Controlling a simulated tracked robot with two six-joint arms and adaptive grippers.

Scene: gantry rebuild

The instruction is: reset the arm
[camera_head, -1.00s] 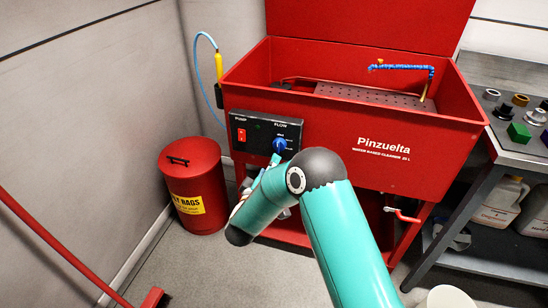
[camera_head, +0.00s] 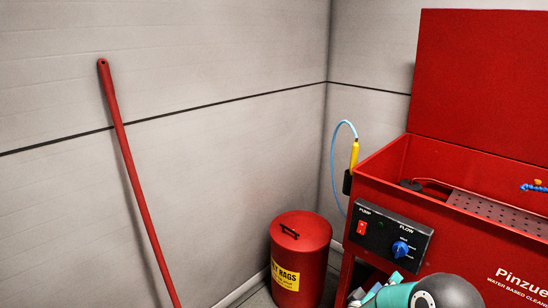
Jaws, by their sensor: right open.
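My right arm (camera_head: 450,291) shows at the bottom right edge, in front of the red parts washer. Its gripper (camera_head: 376,288) is partly hidden behind the wrist and cut off by the lower edge. It is open, and I see nothing held in it. It is below the control panel (camera_head: 388,238) with the red pump switch (camera_head: 361,228) and blue flow knob (camera_head: 400,249). My left gripper is not in view.
The red washer (camera_head: 440,243) with its raised lid (camera_head: 480,80) fills the right side. A red rag bin (camera_head: 300,262) stands in the corner. A red pole (camera_head: 133,165) leans against the left wall. A blue hose with a yellow handle (camera_head: 354,153) hangs beside the washer.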

